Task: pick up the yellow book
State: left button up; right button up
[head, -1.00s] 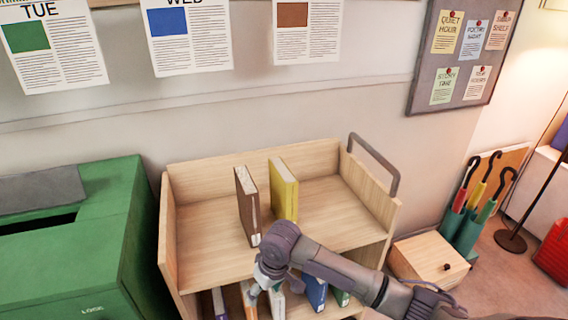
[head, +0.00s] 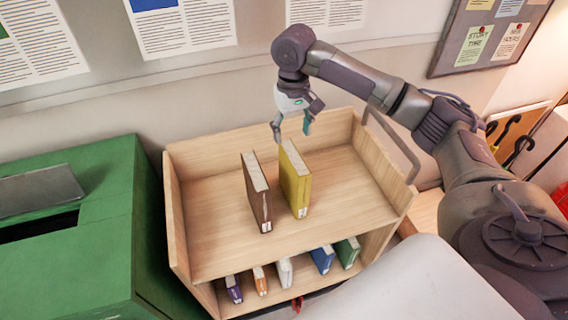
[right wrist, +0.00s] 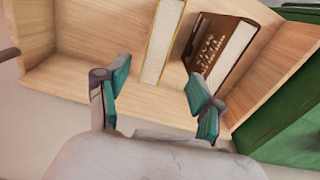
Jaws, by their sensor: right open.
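The yellow book (head: 296,182) stands upright on the top shelf of a wooden cart. A brown book (head: 258,194) stands upright just left of it. My right gripper (head: 292,132) is open and empty, above and behind the top of the yellow book, apart from it. My left gripper is not in view.
The cart's top shelf (head: 215,225) is bare around the two books and has raised sides. Several books, including a blue one (head: 322,259), stand on its lower shelf. A green bin (head: 85,250) is close on the left. The wall with posters is behind.

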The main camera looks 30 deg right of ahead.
aim_at(293, 155)
jog(key=shift+w+f, duration=0.1)
jog(key=shift+f, duration=0.05)
jog(key=f, duration=0.7)
jog(key=shift+s+p, duration=0.35)
jog(key=shift+s, duration=0.05)
jog(key=shift+w+f, duration=0.1)
jog(key=shift+f, duration=0.2)
jog(key=f, duration=0.1)
jog(key=f+p, duration=0.1)
jog(key=f, duration=0.2)
jog(key=shift+s+d+f, duration=0.15)
jog(key=shift+s+f, duration=0.2)
jog(key=shift+s, duration=0.05)
jog(key=shift+w+f, duration=0.1)
jog(key=shift+f, duration=0.25)
jog(key=shift+c, duration=0.4)
grip_shut()
jog(key=shift+r, duration=0.1)
